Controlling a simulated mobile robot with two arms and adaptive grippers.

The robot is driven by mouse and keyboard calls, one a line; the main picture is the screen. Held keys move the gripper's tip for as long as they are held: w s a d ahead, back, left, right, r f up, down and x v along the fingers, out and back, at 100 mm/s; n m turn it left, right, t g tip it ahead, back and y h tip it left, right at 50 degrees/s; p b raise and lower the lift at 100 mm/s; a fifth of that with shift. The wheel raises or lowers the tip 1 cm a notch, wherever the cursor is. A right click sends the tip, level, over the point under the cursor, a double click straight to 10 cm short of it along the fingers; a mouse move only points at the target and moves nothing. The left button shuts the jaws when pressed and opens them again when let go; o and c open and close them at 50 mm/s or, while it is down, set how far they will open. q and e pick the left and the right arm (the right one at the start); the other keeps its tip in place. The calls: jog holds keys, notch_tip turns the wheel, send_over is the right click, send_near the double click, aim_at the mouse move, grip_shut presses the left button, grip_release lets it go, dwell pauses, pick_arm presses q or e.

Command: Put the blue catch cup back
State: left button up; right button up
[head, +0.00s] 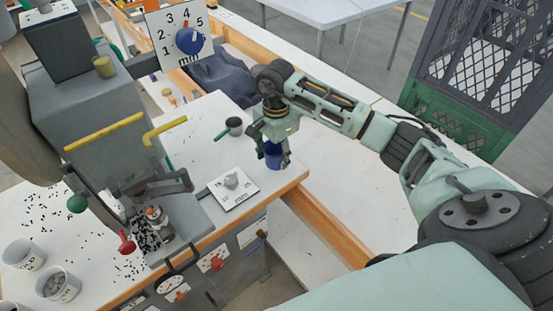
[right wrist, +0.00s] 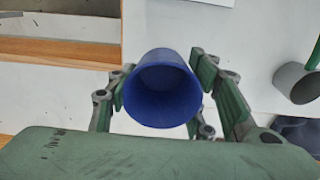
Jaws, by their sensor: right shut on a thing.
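The blue catch cup (head: 273,157) is near the right end of the press bench in the head view. My left gripper is not in view.
Yellow bars (head: 104,132) stick out from the press. White cups (head: 58,286) stand at lower left. The bench's wooden edge (head: 285,187) is close.

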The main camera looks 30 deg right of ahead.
aim_at(276, 162)
notch_tip(276, 162, down, 2)
jog(key=shift+s+f+p, duration=0.1)
jog(key=shift+f+p, duration=0.1)
jog(key=shift+p, duration=0.3)
jog(key=shift+f, duration=0.35)
jog(key=shift+f, duration=0.1)
jog(key=shift+f+b, duration=0.15)
jog(key=shift+b, duration=0.15)
jog(key=o, duration=1.1)
